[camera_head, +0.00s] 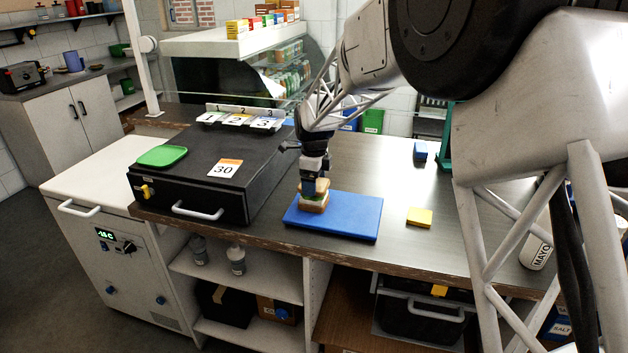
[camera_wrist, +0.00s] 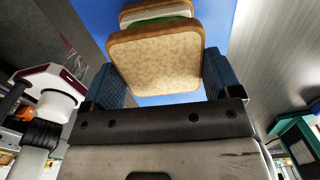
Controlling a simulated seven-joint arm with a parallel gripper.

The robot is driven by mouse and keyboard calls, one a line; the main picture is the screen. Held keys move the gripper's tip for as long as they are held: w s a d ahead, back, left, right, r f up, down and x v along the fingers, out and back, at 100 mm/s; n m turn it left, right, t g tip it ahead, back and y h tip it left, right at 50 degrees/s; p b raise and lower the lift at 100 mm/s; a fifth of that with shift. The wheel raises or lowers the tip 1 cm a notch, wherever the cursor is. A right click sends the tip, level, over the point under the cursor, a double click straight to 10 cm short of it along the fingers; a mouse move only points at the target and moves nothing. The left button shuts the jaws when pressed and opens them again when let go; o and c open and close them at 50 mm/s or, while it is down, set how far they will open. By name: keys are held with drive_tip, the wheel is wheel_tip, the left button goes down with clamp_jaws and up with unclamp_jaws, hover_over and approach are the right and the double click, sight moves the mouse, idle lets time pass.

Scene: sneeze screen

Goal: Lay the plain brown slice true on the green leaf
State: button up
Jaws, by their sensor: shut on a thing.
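My gripper (camera_head: 315,178) is shut on the plain brown slice, with one blue fingertip at each side of it in the wrist view (camera_wrist: 160,80). The slice (camera_wrist: 155,65) shows a pale tan face and a brown crust rim. Just beyond its edge lies the green leaf (camera_wrist: 158,21), on a pale layer over another bread slice (camera_wrist: 160,6). In the head view the held slice (camera_head: 321,185) is right above the leaf and lower slice (camera_head: 313,206). I cannot tell whether the held slice touches the leaf. The stack rests on the blue board (camera_head: 355,220).
A yellow square (camera_head: 419,217) lies right of the board. A black case (camera_head: 190,195) with a green lid-like tray (camera_head: 162,156) stands left. A glass screen and shelf (camera_head: 225,45) stand behind. A mayo container (camera_head: 536,252) is at the right. The right part of the board is clear.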

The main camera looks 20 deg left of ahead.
drive_tip(key=shift+f, duration=0.4)
drive_tip(key=o, duration=0.7)
drive_tip(key=shift+o, duration=0.2)
drive_tip(key=shift+r, duration=0.1)
drive_tip(key=shift+r, duration=3.8)
drive_tip(key=shift+d, duration=0.1)
